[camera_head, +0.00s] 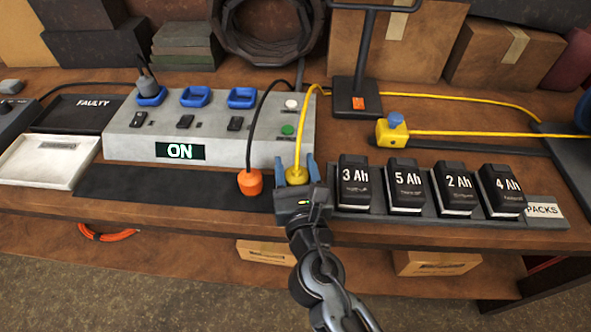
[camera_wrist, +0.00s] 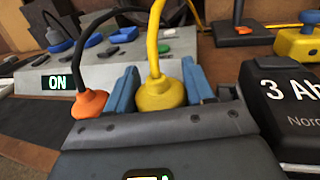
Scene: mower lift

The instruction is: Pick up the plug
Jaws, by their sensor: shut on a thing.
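A yellow plug (camera_head: 297,174) with a yellow cable stands between the blue fingers of my gripper (camera_head: 296,172), in front of the grey power box. In the wrist view the yellow plug (camera_wrist: 160,92) sits between the two blue fingertips (camera_wrist: 160,88), and my gripper is shut on it. An orange plug (camera_head: 250,183) with a black cable is just left of my gripper, apart from it. It also shows in the wrist view (camera_wrist: 88,103), left of the left finger. The lower part of the yellow plug is hidden by my gripper.
The grey power box (camera_head: 215,135) has blue sockets, switches and a lit ON display. Several battery packs (camera_head: 405,185) stand in a dark rack close on the right. A white tray (camera_head: 48,160) is at left. A black stand (camera_head: 355,95) rises behind.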

